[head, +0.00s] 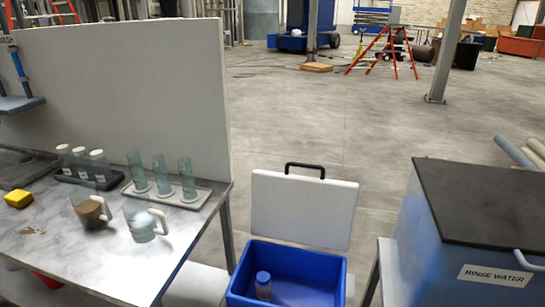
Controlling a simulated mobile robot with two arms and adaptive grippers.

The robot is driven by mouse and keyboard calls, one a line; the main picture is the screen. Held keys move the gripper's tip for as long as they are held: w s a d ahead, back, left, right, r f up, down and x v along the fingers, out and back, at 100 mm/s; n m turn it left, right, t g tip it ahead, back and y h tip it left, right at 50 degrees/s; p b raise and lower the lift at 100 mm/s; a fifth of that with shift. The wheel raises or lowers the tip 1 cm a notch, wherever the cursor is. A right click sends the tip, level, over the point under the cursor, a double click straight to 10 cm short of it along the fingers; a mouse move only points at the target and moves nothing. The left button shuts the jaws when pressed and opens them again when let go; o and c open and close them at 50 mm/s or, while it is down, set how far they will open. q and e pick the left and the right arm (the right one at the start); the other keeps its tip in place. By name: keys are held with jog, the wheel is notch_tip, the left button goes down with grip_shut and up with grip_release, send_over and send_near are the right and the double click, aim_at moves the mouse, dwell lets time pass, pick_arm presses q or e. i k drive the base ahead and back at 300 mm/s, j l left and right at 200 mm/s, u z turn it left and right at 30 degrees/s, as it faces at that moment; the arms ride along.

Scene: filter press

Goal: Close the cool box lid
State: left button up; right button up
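The blue cool box (325,266) stands at the bottom centre of the head view, between the metal table and the rinse water tank. Its white lid (303,210) is open and stands nearly upright at the back of the box. A black handle (304,165) is on the lid's upper edge. A small bottle (263,286) stands inside the box towards the left. The lower part of the box is cut off by the picture edge. Neither of my grippers is in view.
The metal table (120,262) at left holds glass jugs (143,222), cylinders on a tray (186,178), capped bottles (98,168) and a yellow block (18,199). A blue rinse water tank (450,265) with a dark lid stands right. Open floor (310,120) lies behind the cool box.

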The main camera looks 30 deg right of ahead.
aim_at(302, 209)
jog(key=z, duration=1.15)
